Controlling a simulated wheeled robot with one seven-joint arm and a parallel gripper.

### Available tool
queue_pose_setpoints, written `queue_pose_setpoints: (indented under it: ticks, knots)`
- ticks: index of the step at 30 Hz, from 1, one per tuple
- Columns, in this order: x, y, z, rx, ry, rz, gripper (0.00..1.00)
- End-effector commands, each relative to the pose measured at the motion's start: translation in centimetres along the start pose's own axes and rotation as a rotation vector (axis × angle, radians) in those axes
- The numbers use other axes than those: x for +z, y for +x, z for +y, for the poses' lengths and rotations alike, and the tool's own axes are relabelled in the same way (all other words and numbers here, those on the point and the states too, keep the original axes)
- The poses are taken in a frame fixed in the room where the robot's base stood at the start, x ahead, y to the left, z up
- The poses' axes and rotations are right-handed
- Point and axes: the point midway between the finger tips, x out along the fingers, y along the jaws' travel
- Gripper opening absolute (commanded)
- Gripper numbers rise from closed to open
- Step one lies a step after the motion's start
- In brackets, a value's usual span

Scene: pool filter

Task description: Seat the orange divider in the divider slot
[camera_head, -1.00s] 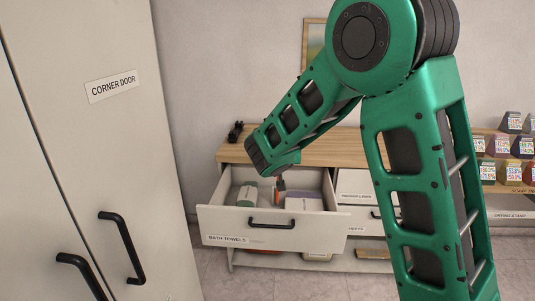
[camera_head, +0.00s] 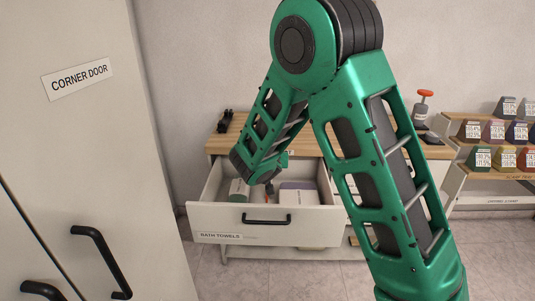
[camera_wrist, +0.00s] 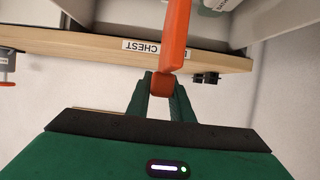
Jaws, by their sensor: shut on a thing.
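The orange divider (camera_wrist: 176,35) is a narrow orange bar held in my gripper (camera_wrist: 161,88), whose fingers are shut on its near end. In the wrist view it reaches up past the chest's wooden edge toward the drawer. In the head view my gripper (camera_head: 268,188) is low over the open drawer (camera_head: 212,222), labelled BATH TOWELS, and only a small bit of orange shows below it. The divider's far end is cut off in the wrist view. I cannot make out the divider slot, nor whether the divider touches the drawer.
A green-and-white item (camera_head: 239,190) and a white box with a purple top (camera_head: 298,194) lie in the drawer, either side of my gripper. The wooden chest top (camera_head: 222,143) is behind. An orange-topped tool (camera_head: 424,95) stands at its right. The corner door (camera_head: 95,150) fills the left.

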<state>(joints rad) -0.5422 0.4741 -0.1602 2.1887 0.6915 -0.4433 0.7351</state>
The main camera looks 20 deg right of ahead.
Motion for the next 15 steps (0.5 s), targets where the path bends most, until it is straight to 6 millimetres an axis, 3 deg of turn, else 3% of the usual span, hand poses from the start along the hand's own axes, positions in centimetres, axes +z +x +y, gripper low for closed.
queue_pose_setpoints:
  ticks: [15]
  knots:
    - [3.9, 1.6, 0.0, 0.000, -0.001, 0.000, 0.00]
